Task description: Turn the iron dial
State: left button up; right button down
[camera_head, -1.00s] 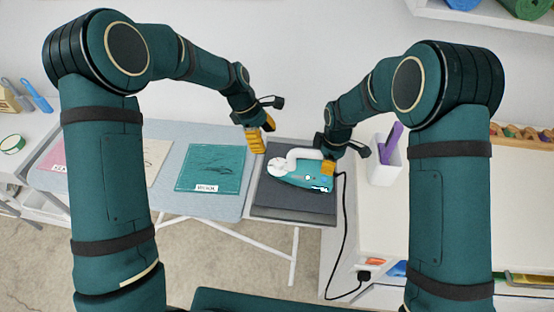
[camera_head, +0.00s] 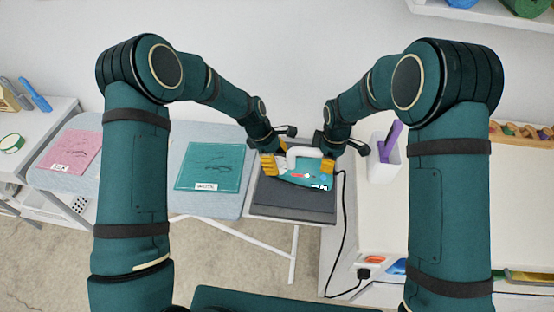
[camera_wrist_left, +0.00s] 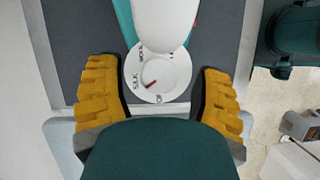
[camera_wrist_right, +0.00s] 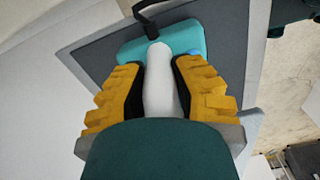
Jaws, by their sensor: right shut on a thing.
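The teal iron (camera_head: 305,180) with a white handle lies on the dark grey pad at the end of the ironing board. Its white round dial (camera_wrist_left: 160,88), with lettering and a red pointer, shows in the left wrist view, partly hidden by the handle. My left gripper (camera_head: 268,164) is open, with its yellow fingers on either side of the dial and a gap to each side. My right gripper (camera_head: 327,163) is shut on the iron's white handle (camera_wrist_right: 160,90). In the head view the left gripper hides the dial.
The ironing board (camera_head: 222,140) carries a teal cloth (camera_head: 210,165) and a pink cloth (camera_head: 72,150). A black cord (camera_head: 344,235) runs down from the iron. A white holder (camera_head: 384,165) with a purple item stands on the right table (camera_head: 440,210).

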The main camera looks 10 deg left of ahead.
pick_arm(q)
grip_shut()
jog(key=m+g, duration=0.1)
jog(key=m, duration=0.3)
jog(key=shift+w+m+g+y, duration=0.1)
jog(key=shift+m+g+y, duration=0.3)
grip_release()
jog(key=shift+r, duration=0.1)
jog(key=v, duration=1.2)
jog(key=shift+a, duration=0.1)
